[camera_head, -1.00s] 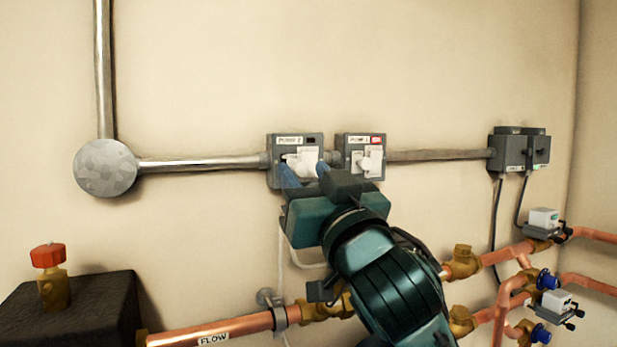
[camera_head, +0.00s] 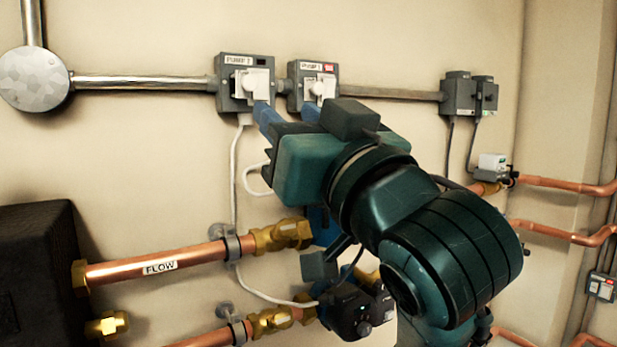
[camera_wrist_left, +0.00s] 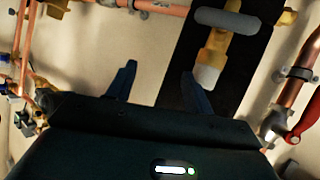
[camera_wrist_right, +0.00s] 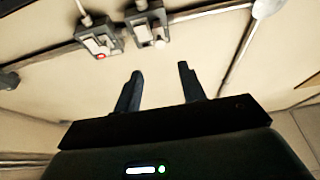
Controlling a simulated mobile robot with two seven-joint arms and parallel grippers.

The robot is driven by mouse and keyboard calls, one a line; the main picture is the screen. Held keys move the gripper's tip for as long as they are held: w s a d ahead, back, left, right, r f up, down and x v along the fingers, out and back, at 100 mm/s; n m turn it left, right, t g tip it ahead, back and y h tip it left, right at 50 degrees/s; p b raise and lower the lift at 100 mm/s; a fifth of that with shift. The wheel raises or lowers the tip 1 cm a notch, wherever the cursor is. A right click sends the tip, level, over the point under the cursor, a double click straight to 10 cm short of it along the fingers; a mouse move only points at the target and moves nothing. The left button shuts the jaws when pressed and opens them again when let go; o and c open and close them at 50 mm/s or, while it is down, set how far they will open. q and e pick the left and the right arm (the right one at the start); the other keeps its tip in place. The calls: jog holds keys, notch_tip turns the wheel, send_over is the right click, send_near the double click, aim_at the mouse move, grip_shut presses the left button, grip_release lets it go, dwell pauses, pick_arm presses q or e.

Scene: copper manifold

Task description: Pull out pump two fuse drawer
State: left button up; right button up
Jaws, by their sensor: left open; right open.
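The pump two unit (camera_head: 232,99) is the left of two grey wall boxes, with a white fuse drawer (camera_head: 257,84) on its front. In the right wrist view the unit (camera_wrist_right: 134,20) shows ahead, its white part facing me. My right gripper (camera_head: 287,112) is open and empty. Its fingertips are below and to the right of the drawer in the head view, and a gap shows in the right wrist view (camera_wrist_right: 159,76). I cannot tell how far the drawer stands out. My left gripper (camera_wrist_left: 158,73) is open and empty, over pipework, and does not show clearly in the head view.
The pump one unit (camera_head: 299,94), with a red mark, sits just right of it. Metal conduit (camera_head: 145,83) joins the boxes. A white cable (camera_head: 234,175) hangs below. Copper pipes (camera_head: 205,254) and a black block (camera_head: 40,260) are lower. Bare wall lies above.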

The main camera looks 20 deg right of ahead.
pick_arm(q)
jog(key=shift+s+a+r+t+b, duration=0.2)
jog(key=shift+s+a+t+b, duration=0.25)
jog(key=shift+b, duration=0.65)
pick_arm(e)
jog(key=v, duration=0.2)
jog(key=shift+s+f, duration=0.2)
jog(key=shift+s, duration=0.2)
pick_arm(q)
jog(key=shift+w, duration=0.1)
pick_arm(e)
jog(key=shift+w+d, duration=0.1)
